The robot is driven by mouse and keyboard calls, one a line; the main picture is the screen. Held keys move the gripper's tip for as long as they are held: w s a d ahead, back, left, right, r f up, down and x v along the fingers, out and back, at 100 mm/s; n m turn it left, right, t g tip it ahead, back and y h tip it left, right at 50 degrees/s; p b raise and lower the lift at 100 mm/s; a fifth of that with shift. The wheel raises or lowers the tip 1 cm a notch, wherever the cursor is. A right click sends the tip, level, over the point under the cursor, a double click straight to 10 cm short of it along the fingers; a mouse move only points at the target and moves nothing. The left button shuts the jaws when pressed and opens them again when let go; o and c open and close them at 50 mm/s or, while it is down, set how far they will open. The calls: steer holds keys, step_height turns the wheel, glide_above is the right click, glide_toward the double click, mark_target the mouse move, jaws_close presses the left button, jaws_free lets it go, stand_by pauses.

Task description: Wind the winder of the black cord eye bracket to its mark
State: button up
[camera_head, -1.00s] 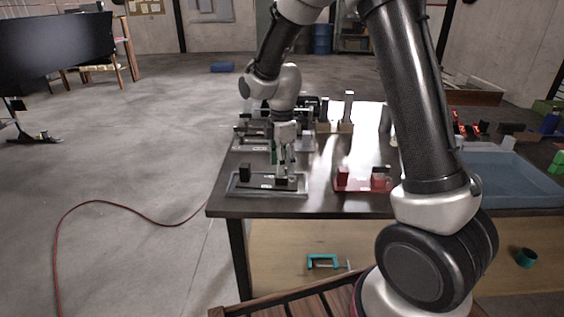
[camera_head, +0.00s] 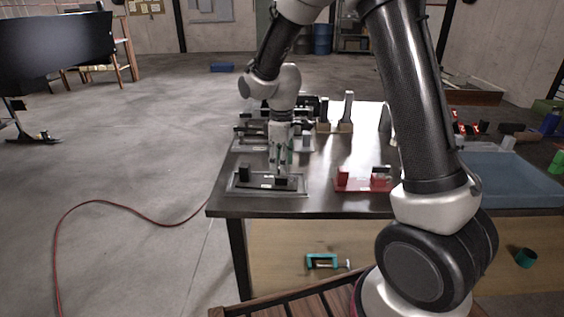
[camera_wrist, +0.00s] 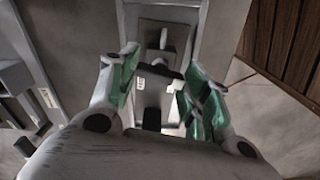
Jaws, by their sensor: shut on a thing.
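The black cord eye bracket (camera_head: 262,184) lies in a grey tray (camera_head: 233,190) at the near left corner of the dark table. Its upright black block (camera_head: 245,173) stands at the left end. My gripper (camera_head: 282,175) points down over the right end of the bracket. The fingers partly cover the winder. I cannot make out the mark or how the winder lines up with it.
A red bracket (camera_head: 350,184) sits to the right on the table. More fixtures (camera_head: 252,131) stand behind my gripper. A teal clamp (camera_head: 322,261) lies below the table top.

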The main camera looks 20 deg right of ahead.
steer(key=m, duration=0.7)
stand_by(0.5)
steer(key=o, duration=1)
steer(key=shift+r, duration=0.1)
step_height(320, 180, up, 12)
steer(key=shift+f, duration=0.1)
